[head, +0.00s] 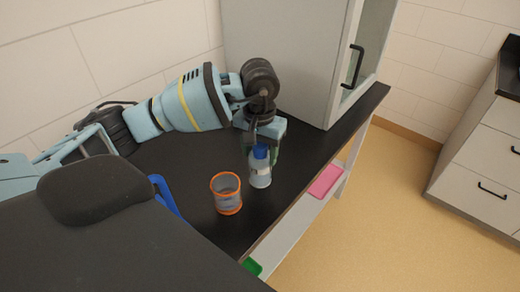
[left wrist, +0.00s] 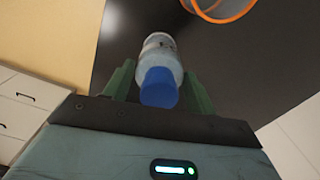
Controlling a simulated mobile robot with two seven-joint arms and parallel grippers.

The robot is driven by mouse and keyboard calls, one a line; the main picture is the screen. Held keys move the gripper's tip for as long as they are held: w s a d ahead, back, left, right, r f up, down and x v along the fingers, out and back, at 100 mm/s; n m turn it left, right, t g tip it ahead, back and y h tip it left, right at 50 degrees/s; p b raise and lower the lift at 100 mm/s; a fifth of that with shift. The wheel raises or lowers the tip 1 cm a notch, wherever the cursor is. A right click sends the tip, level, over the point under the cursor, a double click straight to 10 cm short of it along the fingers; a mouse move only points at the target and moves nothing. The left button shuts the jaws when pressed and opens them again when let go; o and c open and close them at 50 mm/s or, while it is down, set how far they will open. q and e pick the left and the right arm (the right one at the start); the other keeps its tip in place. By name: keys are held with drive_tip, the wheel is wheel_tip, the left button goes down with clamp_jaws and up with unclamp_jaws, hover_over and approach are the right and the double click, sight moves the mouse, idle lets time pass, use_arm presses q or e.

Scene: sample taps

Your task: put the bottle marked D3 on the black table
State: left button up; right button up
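A clear bottle with a blue cap and a pale label (head: 260,174) is upright at the black table (head: 195,160), in the middle of the head view. I cannot read its marking. My left gripper (head: 262,152) reaches it from above and behind. In the left wrist view the bottle (left wrist: 160,65) sits between the two green fingers (left wrist: 160,85), which appear to touch its sides. I cannot tell whether its base rests on the table top. My right gripper is not in view.
An orange-rimmed mesh cup (head: 227,194) stands on the table just left of the bottle. A blue object (head: 165,194) is partly hidden farther left. A grey cabinet (head: 285,60) stands at the back. Pink (head: 325,181) and green (head: 252,266) items lie below the table's right edge.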

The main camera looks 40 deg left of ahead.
use_arm(q)
drive_tip(key=o, duration=0.3)
drive_tip(key=shift+r, duration=0.1)
wheel_tip(320, 180, up, 12)
drive_tip(key=shift+r, duration=0.1)
idle(0.4)
